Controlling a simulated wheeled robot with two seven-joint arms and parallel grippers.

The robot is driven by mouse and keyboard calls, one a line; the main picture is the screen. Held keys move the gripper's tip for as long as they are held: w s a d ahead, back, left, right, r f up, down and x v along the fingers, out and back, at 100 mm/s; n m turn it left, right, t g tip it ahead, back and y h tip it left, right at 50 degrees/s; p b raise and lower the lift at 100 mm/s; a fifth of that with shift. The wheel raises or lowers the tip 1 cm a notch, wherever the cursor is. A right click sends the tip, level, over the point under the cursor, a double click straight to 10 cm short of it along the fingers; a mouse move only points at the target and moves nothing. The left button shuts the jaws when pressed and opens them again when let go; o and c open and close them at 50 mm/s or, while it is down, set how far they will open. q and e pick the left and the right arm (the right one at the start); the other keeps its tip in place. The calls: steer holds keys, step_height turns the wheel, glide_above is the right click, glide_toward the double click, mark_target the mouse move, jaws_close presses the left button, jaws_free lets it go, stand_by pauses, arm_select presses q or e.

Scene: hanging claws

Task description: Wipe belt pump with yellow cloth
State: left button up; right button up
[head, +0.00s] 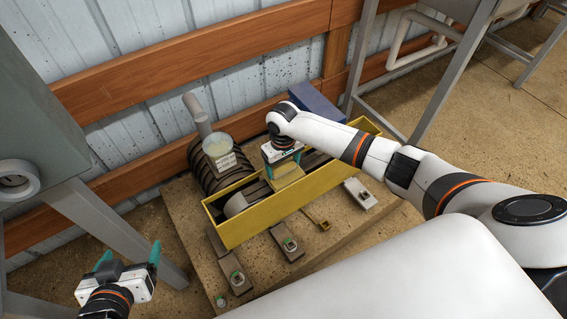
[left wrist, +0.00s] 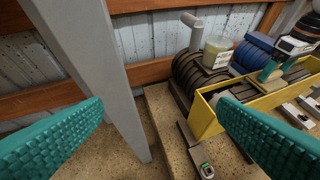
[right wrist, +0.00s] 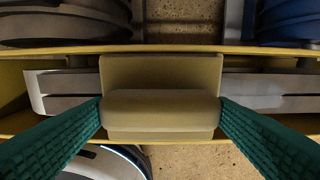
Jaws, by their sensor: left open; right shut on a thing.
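The belt pump has a yellow open-topped guard (head: 250,222), a dark ribbed body (head: 207,172) behind its left part and a blue body (head: 318,103) behind its right part. A folded pale yellow cloth (head: 287,175) is pinched in my right gripper (head: 283,160), over the guard's trough. In the right wrist view the cloth (right wrist: 160,108) sits between both fingers (right wrist: 160,112), above the grey belt parts (right wrist: 265,82); contact with them cannot be told. My left gripper (head: 128,262) is open and empty at the lower left, apart from the pump.
The pump stands on a brown base (head: 190,215) with several small clamps along its front. A jar (head: 217,147) with a label sits on the dark body. A grey cabinet (head: 35,130) on legs is at left, and a wooden rail runs along the wall behind.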

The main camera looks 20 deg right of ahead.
mark_target(292, 162)
steer(key=shift+f, duration=0.25)
stand_by(0.4)
steer(key=shift+d, duration=0.1)
steer(key=shift+w+d+r+p, duration=0.15)
steer(key=shift+d+p, duration=0.3)
steer(key=shift+d, duration=0.3)
arm_select(q)
steer(key=s+f+g, duration=0.1)
steer(key=s+a+f+g, duration=0.1)
steer(key=s, duration=0.1)
steer(key=shift+f+y, duration=0.1)
steer(key=shift+y, duration=0.2)
steer(key=shift+g, duration=0.3)
arm_select(e)
steer(key=shift+d, duration=0.15)
steer(key=shift+d, duration=0.6)
steer(key=shift+a+f+p, duration=0.3)
steer(key=shift+a+p, duration=0.45)
steer(key=shift+a, duration=0.1)
arm_select(q)
steer(key=s+a+f+g+y, duration=0.1)
steer(key=s+a+f+g, duration=0.1)
steer(key=s, duration=0.4)
steer(key=shift+f+g, duration=0.15)
steer(key=shift+g, duration=0.75)
arm_select(e)
steer(key=shift+s, duration=0.2)
steer(key=shift+a, duration=0.1)
